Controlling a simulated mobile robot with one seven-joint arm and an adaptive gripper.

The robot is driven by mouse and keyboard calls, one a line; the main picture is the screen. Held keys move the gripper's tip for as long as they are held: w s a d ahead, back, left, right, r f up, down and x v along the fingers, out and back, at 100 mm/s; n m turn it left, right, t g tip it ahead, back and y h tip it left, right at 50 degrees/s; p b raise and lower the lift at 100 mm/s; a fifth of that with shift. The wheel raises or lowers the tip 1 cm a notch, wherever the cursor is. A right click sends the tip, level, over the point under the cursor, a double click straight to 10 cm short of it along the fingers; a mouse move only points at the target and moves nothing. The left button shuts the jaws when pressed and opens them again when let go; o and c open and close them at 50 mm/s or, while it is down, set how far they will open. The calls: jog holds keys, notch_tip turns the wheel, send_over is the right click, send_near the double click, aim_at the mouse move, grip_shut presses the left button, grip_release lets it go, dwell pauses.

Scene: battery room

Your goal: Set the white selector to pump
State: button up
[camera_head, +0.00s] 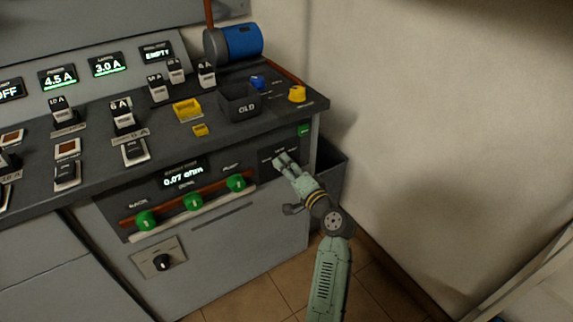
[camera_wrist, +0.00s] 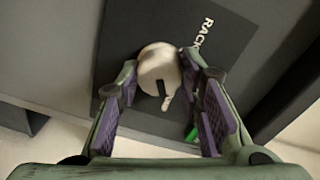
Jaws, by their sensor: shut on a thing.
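The white selector (camera_wrist: 157,62) is a round knob on a dark plate (camera_wrist: 235,60) in the wrist view. A slot-like mark shows on its face, towards the bottom of the picture. My gripper (camera_wrist: 159,78) has one purple-padded finger on each side of the knob and is shut on it. In the head view my gripper (camera_head: 282,161) reaches the dark panel at the right end of the cabinet front and largely hides the knob. The word RACK shows beside the knob in the wrist view; other labels are hidden or too small to read.
Green knobs (camera_head: 194,202) and a red-brown bar lie left of my gripper. A black knob (camera_head: 162,262) is lower left. A dark bin (camera_head: 333,165) stands beside the cabinet near my arm. The bench top (camera_head: 222,140) above holds yellow parts and a box marked OLD.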

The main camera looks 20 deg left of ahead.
jog(key=shift+m, duration=0.3)
jog(key=o, duration=1.2)
jog(key=shift+c, duration=0.2)
jog(key=shift+d, duration=0.1)
jog(key=v, duration=1.2)
jog(key=shift+w+r, duration=0.1)
